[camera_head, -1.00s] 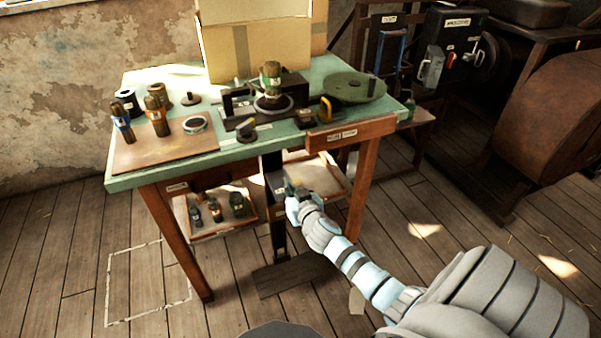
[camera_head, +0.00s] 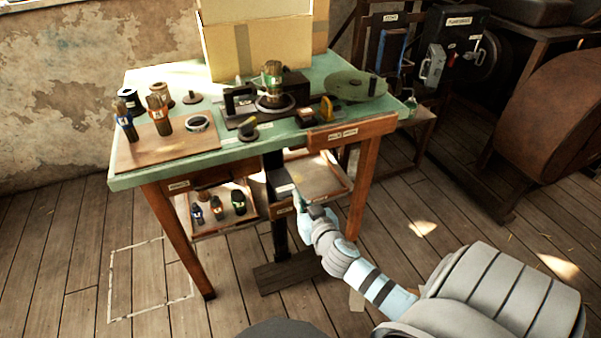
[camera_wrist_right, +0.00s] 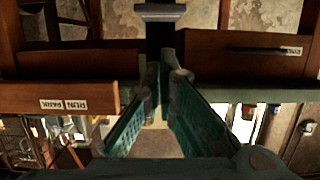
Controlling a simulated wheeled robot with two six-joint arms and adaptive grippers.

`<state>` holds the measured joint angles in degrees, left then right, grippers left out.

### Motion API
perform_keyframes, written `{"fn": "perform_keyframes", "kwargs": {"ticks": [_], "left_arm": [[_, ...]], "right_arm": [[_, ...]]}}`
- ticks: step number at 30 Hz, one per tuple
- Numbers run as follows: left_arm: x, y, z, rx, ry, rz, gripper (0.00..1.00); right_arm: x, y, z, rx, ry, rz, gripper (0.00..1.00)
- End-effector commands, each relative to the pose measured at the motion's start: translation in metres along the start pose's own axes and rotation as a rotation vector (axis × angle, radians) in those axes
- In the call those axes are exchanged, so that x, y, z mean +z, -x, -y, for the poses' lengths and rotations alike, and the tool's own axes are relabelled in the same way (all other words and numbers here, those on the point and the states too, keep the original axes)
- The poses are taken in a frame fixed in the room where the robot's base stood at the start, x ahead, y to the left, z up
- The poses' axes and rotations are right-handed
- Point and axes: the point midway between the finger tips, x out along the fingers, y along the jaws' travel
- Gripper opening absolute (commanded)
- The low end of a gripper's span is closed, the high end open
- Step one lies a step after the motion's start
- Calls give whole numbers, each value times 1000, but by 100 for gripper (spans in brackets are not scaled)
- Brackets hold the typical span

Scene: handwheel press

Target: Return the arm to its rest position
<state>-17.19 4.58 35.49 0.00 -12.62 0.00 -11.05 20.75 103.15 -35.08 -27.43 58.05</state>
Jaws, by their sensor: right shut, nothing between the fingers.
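My right arm comes in from the lower right in the head view. Its gripper (camera_head: 300,200) is in front of the table, below the tabletop and beside the right lower tray (camera_head: 325,178). In the right wrist view the two green fingers (camera_wrist_right: 160,115) come close together at their tips, with nothing held between them. The right gripper touches no object that I can make out. My left gripper is not in view.
A left lower tray (camera_head: 225,222) holds small bottles. A dark machine (camera_head: 455,45) stands at the right. The floor (camera_head: 410,255) right of the table is open.

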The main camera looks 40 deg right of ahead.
Motion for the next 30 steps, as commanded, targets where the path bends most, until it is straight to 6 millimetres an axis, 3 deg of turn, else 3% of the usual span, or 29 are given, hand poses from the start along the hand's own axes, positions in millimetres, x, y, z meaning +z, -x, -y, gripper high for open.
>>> {"fn": "perform_keyframes", "kwargs": {"ticks": [12,16,17,20,21,23,24,26,27,30], "left_arm": [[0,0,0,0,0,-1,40],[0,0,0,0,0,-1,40],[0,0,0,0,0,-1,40],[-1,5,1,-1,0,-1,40],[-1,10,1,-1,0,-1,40],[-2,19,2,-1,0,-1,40],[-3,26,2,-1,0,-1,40],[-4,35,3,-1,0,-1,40],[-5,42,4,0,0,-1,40],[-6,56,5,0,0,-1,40]], "right_arm": [[0,0,0,0,2,0,0],[7,-1,3,-21,138,13,0],[26,-3,-1,-26,194,52,0],[107,2,-16,-49,328,234,0],[146,13,-22,-64,369,327,0],[207,40,-31,-90,415,475,0],[244,65,-37,-108,433,573,0],[296,110,-42,-135,447,716,0],[325,144,-45,-151,446,806,0],[377,227,-45,-174,413,1001,0]]}}
